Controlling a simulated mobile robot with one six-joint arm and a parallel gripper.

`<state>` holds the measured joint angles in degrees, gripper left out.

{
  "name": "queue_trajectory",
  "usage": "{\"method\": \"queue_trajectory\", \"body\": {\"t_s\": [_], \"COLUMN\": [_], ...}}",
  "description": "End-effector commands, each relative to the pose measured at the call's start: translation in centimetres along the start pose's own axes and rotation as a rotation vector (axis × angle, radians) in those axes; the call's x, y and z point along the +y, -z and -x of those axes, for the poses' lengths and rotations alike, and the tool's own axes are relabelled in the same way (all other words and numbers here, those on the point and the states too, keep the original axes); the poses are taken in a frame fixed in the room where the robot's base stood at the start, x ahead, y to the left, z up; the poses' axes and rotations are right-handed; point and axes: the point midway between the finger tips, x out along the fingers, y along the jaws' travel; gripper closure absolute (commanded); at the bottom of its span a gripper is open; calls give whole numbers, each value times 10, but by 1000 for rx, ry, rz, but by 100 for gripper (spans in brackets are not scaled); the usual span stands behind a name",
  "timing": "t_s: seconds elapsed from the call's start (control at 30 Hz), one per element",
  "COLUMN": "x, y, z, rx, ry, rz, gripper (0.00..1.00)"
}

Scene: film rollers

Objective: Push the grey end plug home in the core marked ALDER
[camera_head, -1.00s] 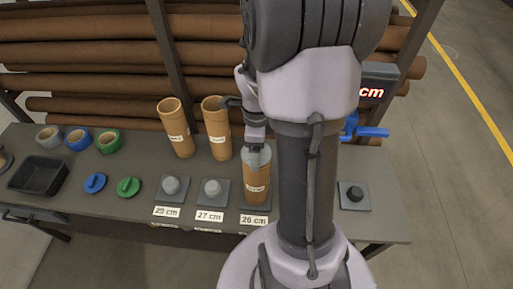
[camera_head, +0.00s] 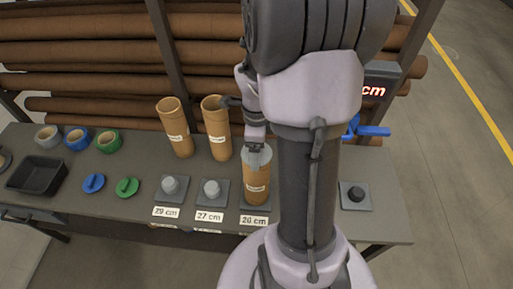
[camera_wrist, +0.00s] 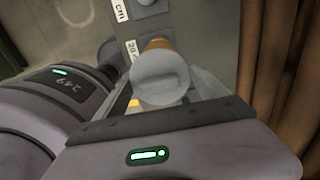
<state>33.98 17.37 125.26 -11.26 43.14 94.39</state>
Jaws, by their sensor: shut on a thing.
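My gripper (camera_head: 255,145) is shut on the grey end plug (camera_head: 257,159), directly above an upright brown core (camera_head: 257,188). In the wrist view the round plug (camera_wrist: 160,78) sits between the fingers, with its raised bar facing me. The plug is at the core's top end, and some brown core wall (camera_wrist: 158,44) shows behind it. How deep the plug sits is hidden. The core stands on a grey base plate and carries a white label too small to read, so I cannot tell its name.
Two open brown cores (camera_head: 175,127) (camera_head: 216,128) stand behind to the left. Two pegged base plates (camera_head: 170,187) (camera_head: 212,190) are to the left, and a black-knobbed plate (camera_head: 355,195) is to the right. Tape rolls (camera_head: 78,140), flat plugs (camera_head: 94,183) and a black tray (camera_head: 38,175) lie further left.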

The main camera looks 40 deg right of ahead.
Motion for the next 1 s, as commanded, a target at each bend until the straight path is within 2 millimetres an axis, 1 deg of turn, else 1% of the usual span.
{"method": "queue_trajectory", "body": {"t_s": [0.37,1.0], "x": [0,0], "y": [0,0], "z": [0,-8], "rx": [0,0], "ry": [0,0], "rz": [0,0], "gripper": [57,57]}}
